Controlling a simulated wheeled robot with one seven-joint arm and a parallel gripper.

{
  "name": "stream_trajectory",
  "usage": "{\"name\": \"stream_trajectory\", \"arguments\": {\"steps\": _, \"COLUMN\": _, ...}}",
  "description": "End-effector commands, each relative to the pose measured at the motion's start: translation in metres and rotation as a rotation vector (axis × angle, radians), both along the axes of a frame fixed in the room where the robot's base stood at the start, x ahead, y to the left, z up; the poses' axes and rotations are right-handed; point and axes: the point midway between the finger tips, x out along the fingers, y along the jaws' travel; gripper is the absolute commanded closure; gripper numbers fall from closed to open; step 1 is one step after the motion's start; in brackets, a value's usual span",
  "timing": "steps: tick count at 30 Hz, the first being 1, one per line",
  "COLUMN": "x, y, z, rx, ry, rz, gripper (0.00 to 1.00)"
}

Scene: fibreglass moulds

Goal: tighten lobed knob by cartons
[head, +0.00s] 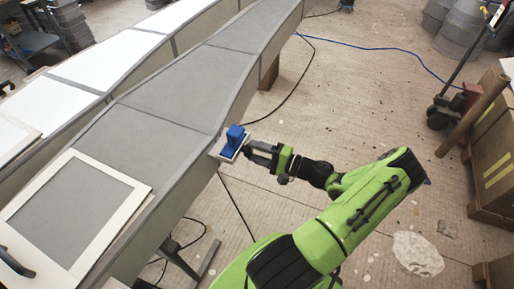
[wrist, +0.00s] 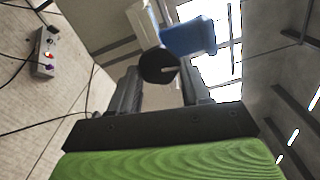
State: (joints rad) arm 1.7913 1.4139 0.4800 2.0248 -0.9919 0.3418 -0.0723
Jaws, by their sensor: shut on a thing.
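A black rounded knob (wrist: 158,66) sits between the two fingertips of my gripper (wrist: 161,78) in the wrist view. My gripper is shut on it. A blue block-like part (wrist: 188,38) and a pale plate (wrist: 143,20) are just beyond the knob. In the head view, my gripper (head: 250,150) reaches the side edge of the long grey mould (head: 170,95), beside the blue part (head: 235,136) on its white plate (head: 225,153). The knob cannot be made out there, and its lobes are not clear. Brown cartons (head: 497,150) with yellow stripes stand at the right.
A white frame (head: 120,187) lies on the mould's near end. A hand truck (head: 455,85) stands by the cartons. Cables run over the floor, including a blue one (head: 385,50). A grey control box (wrist: 45,52) shows in the wrist view. The floor right of the mould is mostly open.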

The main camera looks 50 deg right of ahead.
Motion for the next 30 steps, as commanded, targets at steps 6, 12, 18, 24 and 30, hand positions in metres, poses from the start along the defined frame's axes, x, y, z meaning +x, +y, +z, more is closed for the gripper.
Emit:
{"name": "stream_trajectory", "arguments": {"steps": 6, "x": -0.0001, "y": 0.0001, "z": -0.0001, "rx": 0.19, "ry": 0.07, "rz": -0.001, "gripper": 0.83}}
{"name": "stream_trajectory", "arguments": {"steps": 12, "x": -0.0003, "y": 0.0002, "z": -0.0011, "rx": 0.37, "ry": 0.133, "rz": -0.002, "gripper": 0.83}}
{"name": "stream_trajectory", "arguments": {"steps": 18, "x": -0.0006, "y": 0.001, "z": -0.0021, "rx": 0.549, "ry": 0.198, "rz": -0.001, "gripper": 0.83}}
{"name": "stream_trajectory", "arguments": {"steps": 24, "x": -0.0007, "y": 0.0018, "z": -0.0031, "rx": 0.727, "ry": 0.262, "rz": 0.0, "gripper": 0.83}}
{"name": "stream_trajectory", "arguments": {"steps": 30, "x": -0.001, "y": 0.0025, "z": -0.0037, "rx": 0.905, "ry": 0.325, "rz": -0.001, "gripper": 0.83}}
